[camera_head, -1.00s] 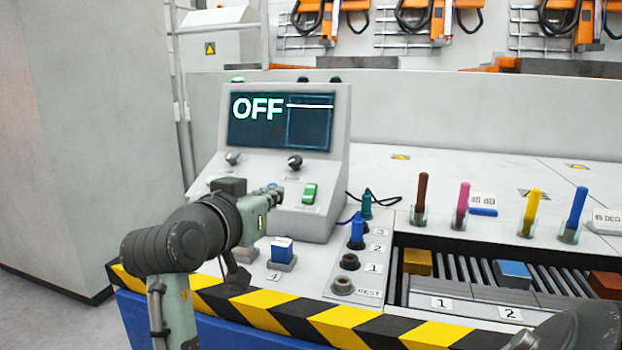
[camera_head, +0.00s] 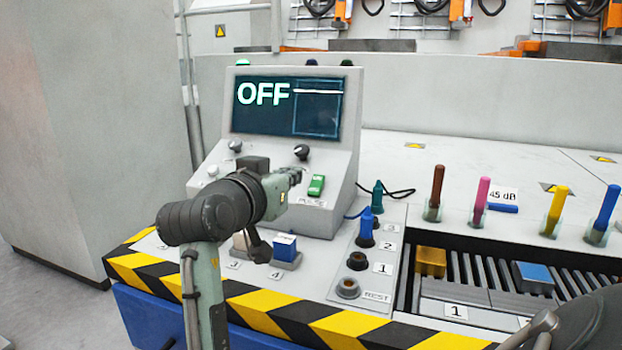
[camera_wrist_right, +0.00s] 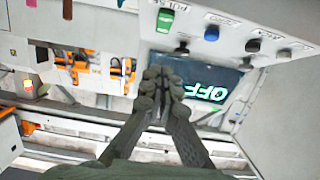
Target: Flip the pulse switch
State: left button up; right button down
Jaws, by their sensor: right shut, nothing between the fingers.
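The pulse switch (camera_head: 316,185) is a green rocker on the sloped lower panel of the grey console, with a label below it. It also shows at the top of the right wrist view (camera_wrist_right: 165,19). The console screen (camera_head: 285,107) reads OFF. My right gripper (camera_head: 297,176) is shut and empty, its tips just left of the switch in the head view. In the right wrist view its closed fingertips (camera_wrist_right: 160,76) appear below the switch, with a visible gap in the picture. Contact cannot be seen. My left gripper is not in view.
Black knobs (camera_head: 301,152) sit above the switch. Blue and white block buttons (camera_head: 285,247) and round sockets (camera_head: 357,261) are on the desk in front. Coloured pegs (camera_head: 480,200) stand at the right. A striped edge (camera_head: 262,313) borders the desk.

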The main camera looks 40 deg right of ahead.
send_near(316, 175)
notch_tip(316, 175, up, 3)
jog(key=w+d, duration=0.1)
jog(key=d, duration=0.2)
jog(key=f, duration=0.1)
jog(key=w+d+f, duration=0.1)
jog(key=shift+d+f, duration=0.25)
jog(key=shift+f, duration=0.05)
jog(key=shift+w+d+f, duration=0.15)
jog(key=shift+d+f, duration=0.25)
jog(key=shift+f, duration=0.25)
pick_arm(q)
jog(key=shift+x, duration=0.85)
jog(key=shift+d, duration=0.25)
pick_arm(e)
jog(key=shift+w, duration=0.15)
